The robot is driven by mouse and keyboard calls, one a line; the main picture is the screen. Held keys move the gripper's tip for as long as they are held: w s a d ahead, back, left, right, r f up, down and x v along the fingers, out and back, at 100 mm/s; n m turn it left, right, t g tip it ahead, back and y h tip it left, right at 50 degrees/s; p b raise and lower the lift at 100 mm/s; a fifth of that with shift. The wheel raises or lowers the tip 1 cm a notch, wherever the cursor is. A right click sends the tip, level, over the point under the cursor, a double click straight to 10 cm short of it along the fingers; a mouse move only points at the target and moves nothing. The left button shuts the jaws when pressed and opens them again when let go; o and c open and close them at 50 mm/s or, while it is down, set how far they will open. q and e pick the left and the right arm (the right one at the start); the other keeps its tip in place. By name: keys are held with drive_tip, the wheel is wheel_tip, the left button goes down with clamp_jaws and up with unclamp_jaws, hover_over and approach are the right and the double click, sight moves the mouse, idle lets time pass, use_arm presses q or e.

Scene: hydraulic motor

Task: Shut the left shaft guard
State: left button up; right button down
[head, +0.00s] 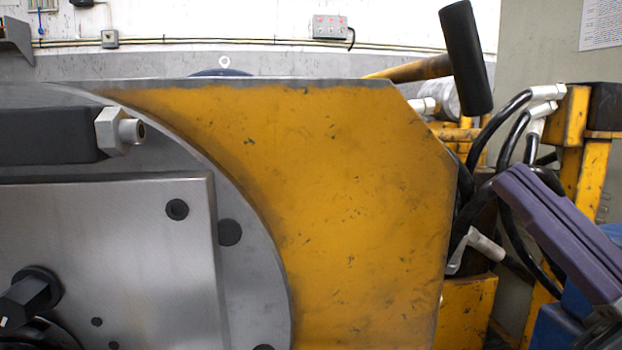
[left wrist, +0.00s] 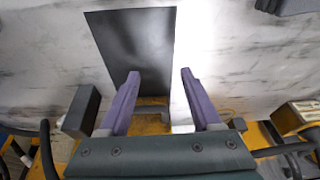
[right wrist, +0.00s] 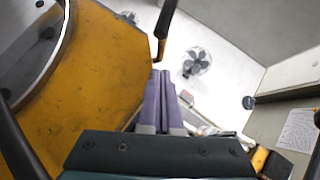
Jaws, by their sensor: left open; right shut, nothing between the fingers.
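A large yellow plate (head: 360,200) with a cut corner fills the middle of the head view, behind a round grey flange (head: 255,290). I cannot tell for sure which part is the left shaft guard. A black grip (head: 466,58) on a yellow rod stands tilted above the plate's right end. My right gripper (head: 508,182) is shut and empty, just right of the plate. In the right wrist view its fingertips (right wrist: 160,74) are beside the yellow plate (right wrist: 95,75), below a black bar. My left gripper (left wrist: 160,75) is open and empty, seen only in the left wrist view.
Black hoses (head: 510,125) and yellow frame parts (head: 572,140) crowd the area around my right gripper. A metal block (head: 130,250) with a black knob (head: 28,298) is at the left. A dark panel (left wrist: 130,40) shows beyond my left fingers.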

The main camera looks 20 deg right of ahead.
use_arm(q)
drive_tip(key=shift+f, duration=0.15)
drive_tip(key=shift+a+r+p, duration=0.1)
drive_tip(key=shift+r+p, duration=0.7)
drive_tip(key=shift+p, duration=0.1)
use_arm(e)
drive_tip(key=x, duration=0.9)
drive_tip(key=shift+w+r, duration=0.25)
drive_tip(key=shift+r, duration=0.1)
drive_tip(key=shift+a, duration=0.1)
